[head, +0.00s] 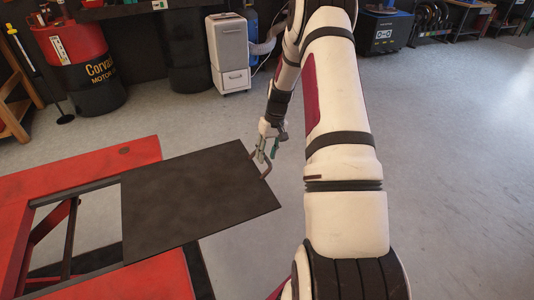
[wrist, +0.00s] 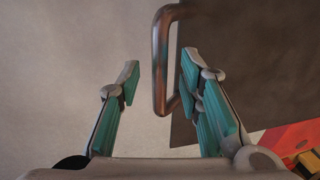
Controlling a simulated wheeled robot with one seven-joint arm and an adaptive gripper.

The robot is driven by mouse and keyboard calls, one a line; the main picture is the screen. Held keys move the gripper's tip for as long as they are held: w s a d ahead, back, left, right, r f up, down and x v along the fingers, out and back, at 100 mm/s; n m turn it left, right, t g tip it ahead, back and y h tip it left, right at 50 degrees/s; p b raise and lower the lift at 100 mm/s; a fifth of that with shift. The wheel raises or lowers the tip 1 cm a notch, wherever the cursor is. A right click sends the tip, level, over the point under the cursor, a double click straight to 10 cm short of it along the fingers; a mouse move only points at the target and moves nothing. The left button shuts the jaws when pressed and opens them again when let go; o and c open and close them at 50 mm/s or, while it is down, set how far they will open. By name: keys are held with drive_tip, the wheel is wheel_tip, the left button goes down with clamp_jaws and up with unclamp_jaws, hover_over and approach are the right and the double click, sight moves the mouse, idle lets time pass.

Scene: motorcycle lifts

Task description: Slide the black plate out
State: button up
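The black plate (head: 195,198) lies flat on the red lift (head: 150,278) and sticks out past the lift's right side. A bent metal handle (head: 267,166) is on the plate's right edge. My gripper (head: 267,149) is beside the handle in the head view. In the wrist view my gripper (wrist: 158,80) is open, its two teal-padded fingers apart. The handle's bar (wrist: 159,62) shows between the fingertips, nearer the right finger; I cannot tell whether they touch. The plate (wrist: 235,75) fills the upper right of the wrist view.
Bare grey floor (head: 450,170) lies right of the plate and arm. A red and black drum (head: 82,60), a white cabinet (head: 229,52) and a dark box (head: 386,30) stand at the back. The lift frame has an opening left of the plate.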

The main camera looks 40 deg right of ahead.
wheel_tip(320, 180, up, 12)
drive_tip(key=d, duration=0.2)
drive_tip(key=shift+s, duration=0.35)
drive_tip(key=shift+d+f, duration=0.1)
drive_tip(key=s+a+r+n+t+h+p, duration=0.15)
drive_tip(key=s+a+r, duration=0.25)
drive_tip(key=a+r, duration=0.6)
drive_tip(key=s+a+r+n+g+p, duration=0.15)
drive_tip(key=s+a+r, duration=0.25)
drive_tip(key=a+r, duration=0.65)
drive_tip(key=s+a+r+t+p, duration=0.1)
drive_tip(key=s+a+r, duration=0.1)
drive_tip(key=s+a, duration=0.2)
drive_tip(key=s+a+r+t+p, duration=0.1)
drive_tip(key=s+a+r+p, duration=0.1)
drive_tip(key=s, duration=0.8)
drive_tip(key=s+a+r+t+p, duration=0.1)
drive_tip(key=s+a+r, duration=0.3)
drive_tip(key=s+a, duration=0.2)
drive_tip(key=shift+s+r+n+t, duration=0.15)
drive_tip(key=shift+s+n+t, duration=0.15)
drive_tip(key=shift+s, duration=0.75)
